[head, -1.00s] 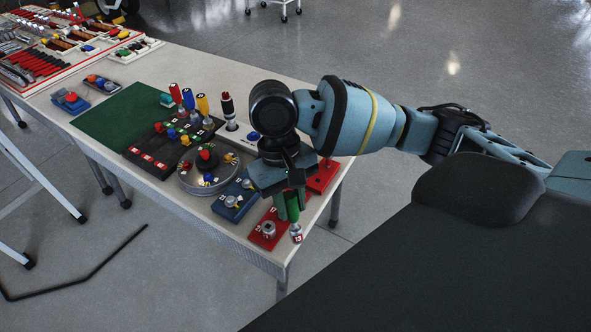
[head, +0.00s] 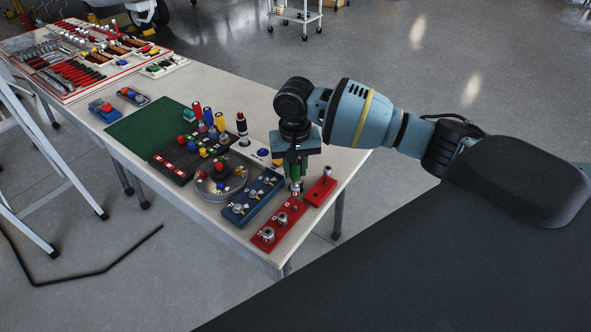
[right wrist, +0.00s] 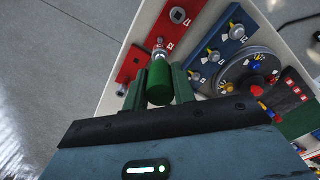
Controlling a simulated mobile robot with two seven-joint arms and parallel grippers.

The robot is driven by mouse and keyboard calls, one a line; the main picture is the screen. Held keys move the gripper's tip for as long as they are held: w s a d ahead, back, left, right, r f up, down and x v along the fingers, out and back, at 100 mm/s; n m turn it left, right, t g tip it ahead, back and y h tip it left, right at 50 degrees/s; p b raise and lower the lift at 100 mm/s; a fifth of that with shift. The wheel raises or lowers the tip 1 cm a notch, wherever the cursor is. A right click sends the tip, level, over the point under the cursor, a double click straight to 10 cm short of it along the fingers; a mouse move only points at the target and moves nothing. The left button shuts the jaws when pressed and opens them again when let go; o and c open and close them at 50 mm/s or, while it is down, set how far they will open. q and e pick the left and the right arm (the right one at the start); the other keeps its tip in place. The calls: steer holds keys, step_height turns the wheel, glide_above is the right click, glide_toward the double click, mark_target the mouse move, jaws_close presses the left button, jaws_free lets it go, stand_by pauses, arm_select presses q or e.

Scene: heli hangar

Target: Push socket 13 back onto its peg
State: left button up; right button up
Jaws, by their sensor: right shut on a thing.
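My right gripper (head: 293,163) is shut on a green-handled piece (head: 296,172), which points down with a metal socket end (head: 295,187). It also shows in the right wrist view, as a green cylinder (right wrist: 160,84) between the fingers with the metal end (right wrist: 160,52) ahead. That end is over the far part of the red rail (head: 262,243), near its right end; I cannot tell whether it touches a peg. The rail bears metal sockets, one at the near end (head: 268,233) and one further along (head: 282,218). The number 13 is not readable now. My left gripper is not in view.
A shorter red block (head: 313,197) with an upright peg lies just right of the rail. A blue rail (head: 241,217) with several metal pieces and a round grey tray (head: 205,190) lie to the left. Upright colored handles stand behind. The table edge is close in front.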

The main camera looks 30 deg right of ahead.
mark_target(295, 186)
steer(key=shift+f, duration=0.1)
